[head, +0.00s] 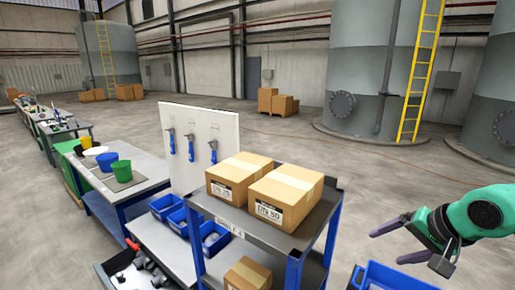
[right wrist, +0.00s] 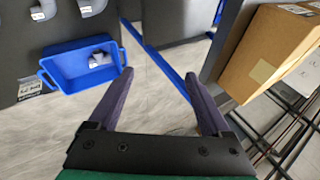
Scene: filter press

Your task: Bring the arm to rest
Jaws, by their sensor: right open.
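My right arm with a green wrist comes in from the right edge of the head view. Its gripper (head: 388,243) is open, with the two dark fingers apart and nothing between them. In the right wrist view the same gripper (right wrist: 160,95) shows wide open over bare grey floor. It is apart from the blue bin and the cardboard box seen around it. My left gripper is in neither view.
A shelf cart (head: 270,225) carries two cardboard boxes (head: 283,197) on top. A blue bin (head: 395,277) lies below my right gripper; a blue bin (right wrist: 80,65) also shows in the wrist view. A tool board (head: 200,140) stands behind.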

